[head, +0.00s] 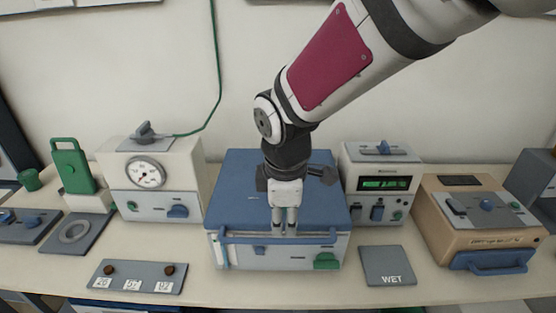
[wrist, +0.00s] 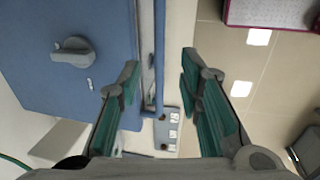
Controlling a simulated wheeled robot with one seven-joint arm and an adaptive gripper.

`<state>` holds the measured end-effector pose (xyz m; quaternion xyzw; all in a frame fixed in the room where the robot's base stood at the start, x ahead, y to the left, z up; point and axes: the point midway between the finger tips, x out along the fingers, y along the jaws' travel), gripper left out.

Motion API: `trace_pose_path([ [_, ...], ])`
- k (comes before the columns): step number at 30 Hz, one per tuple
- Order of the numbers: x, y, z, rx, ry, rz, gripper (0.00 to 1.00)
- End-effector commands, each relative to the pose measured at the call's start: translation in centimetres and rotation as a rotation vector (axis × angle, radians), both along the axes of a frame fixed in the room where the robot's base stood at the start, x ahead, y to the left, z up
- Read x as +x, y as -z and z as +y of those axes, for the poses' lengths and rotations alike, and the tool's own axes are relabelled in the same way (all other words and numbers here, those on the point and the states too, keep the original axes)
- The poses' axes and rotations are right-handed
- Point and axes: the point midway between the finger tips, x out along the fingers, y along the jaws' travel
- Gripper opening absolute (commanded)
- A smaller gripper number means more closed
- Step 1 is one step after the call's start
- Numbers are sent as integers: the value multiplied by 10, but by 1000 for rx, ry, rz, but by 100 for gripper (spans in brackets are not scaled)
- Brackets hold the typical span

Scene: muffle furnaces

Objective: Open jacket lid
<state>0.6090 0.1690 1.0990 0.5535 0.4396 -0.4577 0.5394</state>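The blue lid (head: 240,180) lies closed on the white box (head: 300,258) in the middle of the bench. A long blue handle bar (head: 322,238) runs along its front edge. My gripper (head: 284,230) points down at this front edge. In the wrist view my gripper (wrist: 159,68) is open, its fingers well apart. The handle bar (wrist: 158,70) lies between the two fingers in that view, with no finger seen touching it. The lid (wrist: 75,85) with a grey knob (wrist: 73,52) fills the left side there. My arm hides part of the lid in the head view.
A gauge unit (head: 150,180) stands left of the box and a display unit (head: 380,185) right of it. A WET plate (head: 388,267) lies at the front right, a number plate (head: 136,276) at the front left. A tan box (head: 475,225) stands farther right.

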Motion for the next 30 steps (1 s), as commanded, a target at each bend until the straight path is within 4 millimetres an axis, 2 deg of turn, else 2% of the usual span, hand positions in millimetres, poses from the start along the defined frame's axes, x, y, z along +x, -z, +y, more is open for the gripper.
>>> trace_pose_path([
  [1, 1, 12, 0, -3, 0, 5, 33],
  [6, 8, 44, -1, -3, 2, 4, 33],
  [12, 14, 72, -1, -2, 1, 2, 33],
  [18, 16, 84, -1, 0, 2, 0, 33],
  [26, 17, 85, -1, 0, 2, -1, 33],
  [27, 17, 85, -1, 0, 2, -1, 31],
  [30, 17, 85, -1, 0, 2, -1, 8],
])
